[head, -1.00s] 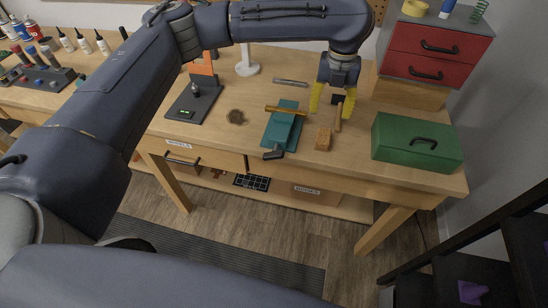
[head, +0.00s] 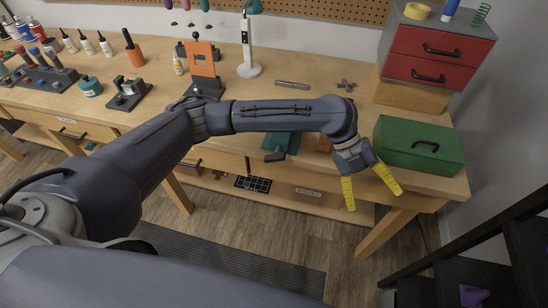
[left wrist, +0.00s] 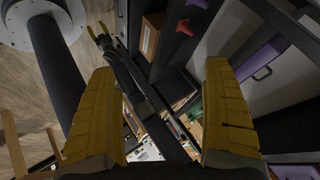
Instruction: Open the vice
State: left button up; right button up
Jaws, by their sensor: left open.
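The teal vice (head: 281,143) is on the front part of the workbench, with its dark handle (head: 275,156) at the front edge. My left forearm covers most of the vice in the head view, so its jaws are hidden. My left gripper (head: 373,199) is open and empty, with yellow fingers pointing down, in front of the bench edge and right of the vice. In the left wrist view its two fingers (left wrist: 162,118) stand wide apart with nothing held. A small yellow-tipped dark arm in that view may be my right one; its grip is unclear.
A green toolbox (head: 418,147) stands close behind and right of my left gripper. A red drawer unit (head: 437,50) is behind it. An orange-and-black stand (head: 203,62) and a white lamp-like stand (head: 248,70) are farther back.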

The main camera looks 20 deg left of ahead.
pick_arm(q)
jog(key=s+d+r+n+t+h, duration=0.6)
jog(key=s+n+h, duration=0.3)
jog(key=n+h, duration=0.35)
jog(key=n+t+y, duration=1.6)
jog(key=n+y, duration=0.6)
jog(key=n, duration=0.5)
send_near(273, 160)
jog(key=w, duration=1)
jog(key=shift+w+a+f, duration=0.1)
jog(key=shift+w+a, duration=0.25)
jog(key=shift+a, duration=0.05)
jog(key=c, duration=1.4)
